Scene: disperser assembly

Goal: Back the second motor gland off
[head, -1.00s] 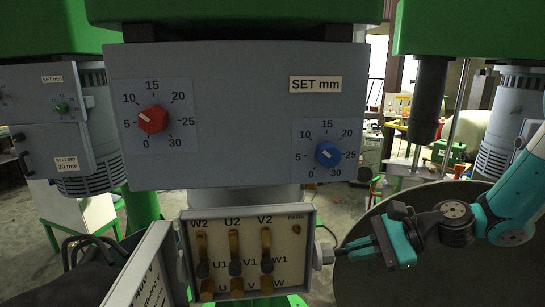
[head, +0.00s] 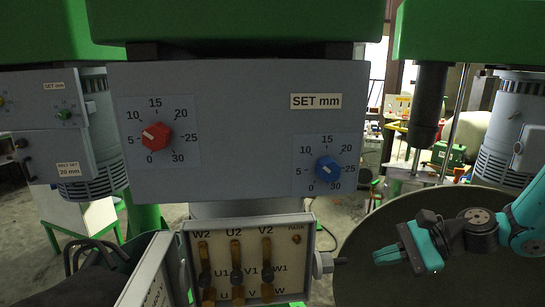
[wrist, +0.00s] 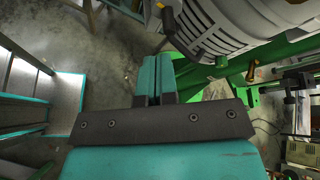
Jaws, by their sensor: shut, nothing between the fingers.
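A grey hex gland (head: 323,264) sits on the right side of the open terminal box (head: 310,235) in the head view, with a short dark cable end sticking out to the right. I cannot tell from the picture whether it is the second gland. My gripper (head: 378,256) is to the right of the gland and apart from it, its fingers pointing left. In the wrist view the teal fingers (wrist: 157,68) are together with nothing between them. The gland is not clearly seen in the wrist view.
The grey control panel (head: 230,175) with a red knob (head: 156,135) and a blue knob (head: 327,168) hangs above the terminal box. The box's open lid (head: 145,270) stands at its left. A large round vessel (head: 365,285) lies behind and below my gripper.

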